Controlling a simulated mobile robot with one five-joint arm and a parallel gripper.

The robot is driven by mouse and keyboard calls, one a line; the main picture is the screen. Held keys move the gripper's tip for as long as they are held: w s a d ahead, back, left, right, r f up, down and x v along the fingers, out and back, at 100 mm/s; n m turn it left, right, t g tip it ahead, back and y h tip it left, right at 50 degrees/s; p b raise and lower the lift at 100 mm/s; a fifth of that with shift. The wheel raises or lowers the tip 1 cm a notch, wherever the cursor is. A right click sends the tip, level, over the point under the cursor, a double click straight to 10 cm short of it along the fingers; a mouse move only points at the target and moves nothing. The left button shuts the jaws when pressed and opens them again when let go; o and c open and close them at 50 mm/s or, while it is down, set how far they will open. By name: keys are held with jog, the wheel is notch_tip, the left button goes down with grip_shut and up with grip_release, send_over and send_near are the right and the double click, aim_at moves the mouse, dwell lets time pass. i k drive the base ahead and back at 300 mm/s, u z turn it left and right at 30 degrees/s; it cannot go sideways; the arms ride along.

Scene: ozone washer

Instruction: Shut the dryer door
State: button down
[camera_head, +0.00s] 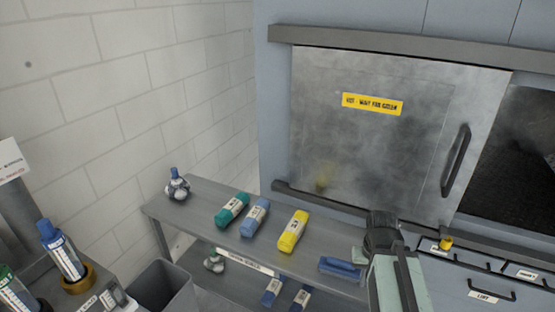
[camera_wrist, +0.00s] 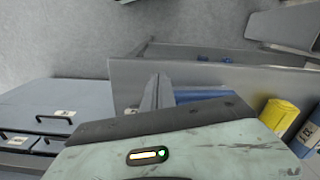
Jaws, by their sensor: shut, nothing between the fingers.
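The dryer door (camera_head: 365,130) is a grey metal panel on rails with a yellow warning label (camera_head: 372,104). It stands left of a dark opening (camera_head: 522,160), which shows at its right side. Its dark upright handle (camera_head: 456,161) is near its right edge. My arm rises at the lower right in the head view, below the door and apart from the handle; its fingertips are hidden there. In the wrist view my gripper (camera_wrist: 155,92) is shut and empty, over the edge of the grey shelf. The door is not visible in the wrist view.
A grey shelf (camera_head: 185,208) below the door holds green, blue and yellow wrapped packs (camera_head: 293,231) and a blue item (camera_head: 342,268). Drawers (camera_head: 490,293) with dark handles lie at lower right. A grey bin (camera_head: 163,290) stands at lower left.

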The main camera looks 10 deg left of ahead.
aim_at(407, 136)
jog(key=u, duration=3.8)
jog(key=k, duration=1)
jog(key=z, duration=1.45)
jog(key=i, duration=0.9)
jog(key=z, duration=0.05)
